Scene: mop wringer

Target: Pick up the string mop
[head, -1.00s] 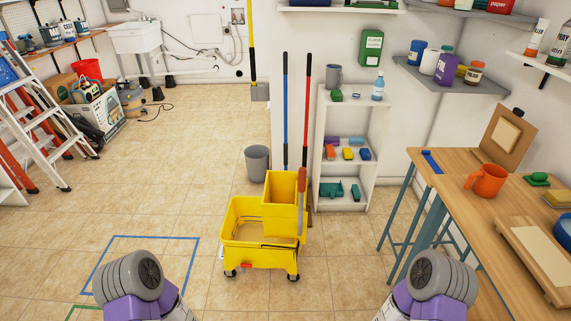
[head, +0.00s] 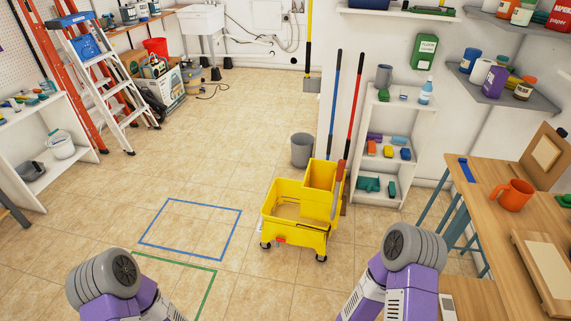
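Two long handles, one blue (head: 334,105) and one red (head: 352,105), stand nearly upright behind the yellow mop bucket and lean toward the white wall. Their lower ends are mostly hidden by the bucket and wringer, so I cannot tell which belongs to the string mop. The yellow mop bucket (head: 283,231) stands on wheels on the tiled floor, with its yellow wringer (head: 320,174) and a grey-and-red lever (head: 337,185) on the right side. Only upper parts of my two arms show at the bottom edge; neither gripper is in view.
A blue taped square (head: 190,201) and a green taped outline (head: 212,284) mark the floor left of the bucket. A grey bin (head: 302,150) stands behind it. A white shelf (head: 380,190) and wooden workbench (head: 470,210) flank the right. Open floor lies left.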

